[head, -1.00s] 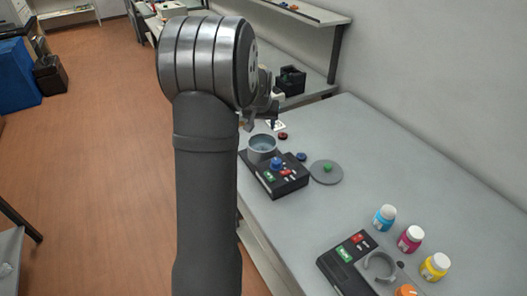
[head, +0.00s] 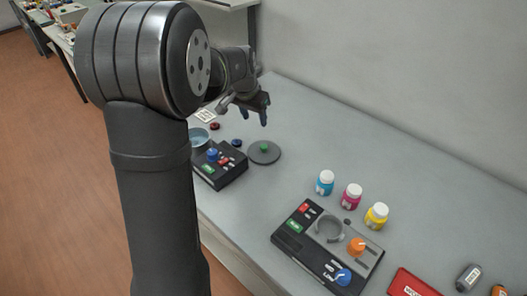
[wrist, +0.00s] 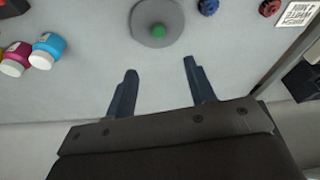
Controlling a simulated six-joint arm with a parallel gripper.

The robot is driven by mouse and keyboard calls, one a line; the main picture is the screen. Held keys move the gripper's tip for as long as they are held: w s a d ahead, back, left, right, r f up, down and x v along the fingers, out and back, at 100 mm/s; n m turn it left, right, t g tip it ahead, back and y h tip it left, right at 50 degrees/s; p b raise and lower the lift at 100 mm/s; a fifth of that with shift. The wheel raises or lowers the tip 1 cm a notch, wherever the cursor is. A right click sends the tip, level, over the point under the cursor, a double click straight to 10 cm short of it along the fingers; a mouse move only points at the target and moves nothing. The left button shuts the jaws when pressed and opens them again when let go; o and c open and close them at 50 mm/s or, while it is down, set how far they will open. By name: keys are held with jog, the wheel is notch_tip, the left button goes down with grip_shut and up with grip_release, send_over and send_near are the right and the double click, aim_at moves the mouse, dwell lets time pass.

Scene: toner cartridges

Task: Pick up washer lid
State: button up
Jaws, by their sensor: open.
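My gripper (head: 252,114) is open and empty, above the table and apart from the lid. In the wrist view its two fingertips (wrist: 160,66) point toward the lid.
Blue (head: 325,183), magenta (head: 351,196) and yellow (head: 376,215) bottles stand to the right of the lid. A second black unit (head: 318,262) is nearer. Small red (head: 214,126) and blue (head: 236,142) knobs lie near the lid. The table along the wall is clear.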

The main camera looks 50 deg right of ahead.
send_over(264, 146)
jog(key=a, duration=0.2)
jog(key=f, duration=1)
jog(key=shift+a+f, duration=0.1)
jog(key=shift+a, duration=0.1)
jog(key=shift+x, duration=2.7)
jog(key=shift+s+d, duration=0.15)
jog(key=shift+s, duration=0.05)
grip_shut()
